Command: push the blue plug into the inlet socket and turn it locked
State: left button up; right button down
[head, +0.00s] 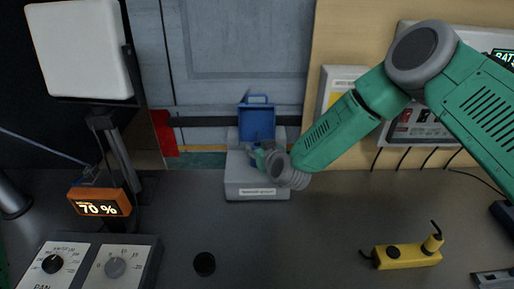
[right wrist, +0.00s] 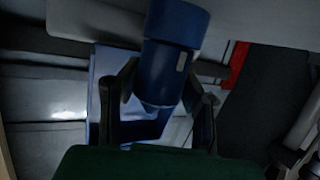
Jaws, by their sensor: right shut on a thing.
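The inlet is a grey box (head: 243,185) standing at the back of the dark counter, its blue lid (head: 257,122) raised. My right gripper (head: 262,156) is at the front of this box, just below the lid. In the right wrist view, its two dark fingers (right wrist: 165,90) are shut on the blue plug (right wrist: 175,55), a cylinder with a wider collar and a small pale mark. In the head view, the wrist and fingers hide most of the plug and the socket. I cannot tell how deep the plug sits or how it is turned. My left gripper is not in view.
A yellow device (head: 405,257) lies on the counter at right. An orange display reading 70 % (head: 99,202) and a knob panel (head: 95,262) stand at left. A black round piece (head: 204,263) is at front. The counter's middle is otherwise clear. Wall units with cables hang behind my right arm.

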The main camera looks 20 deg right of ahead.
jog(key=shift+n+y+b, duration=0.5)
jog(key=shift+n+g+y+b, duration=0.5)
jog(key=shift+n+y+b, duration=0.5)
jog(key=shift+y+b, duration=0.25)
jog(key=shift+a+f+n+g+y+b, duration=0.1)
jog(key=shift+n+g+y+b, duration=0.9)
jog(key=shift+n+y+b, duration=1.4)
jog(key=shift+m+h+b, duration=0.55)
jog(key=shift+m+b, duration=0.1)
jog(key=shift+m, duration=0.05)
jog(key=shift+a, duration=0.1)
jog(key=shift+d+f+n+g+y+b, duration=0.1)
jog(key=shift+d+n+g+y+b, duration=0.1)
jog(key=shift+n+g+y+b, duration=0.25)
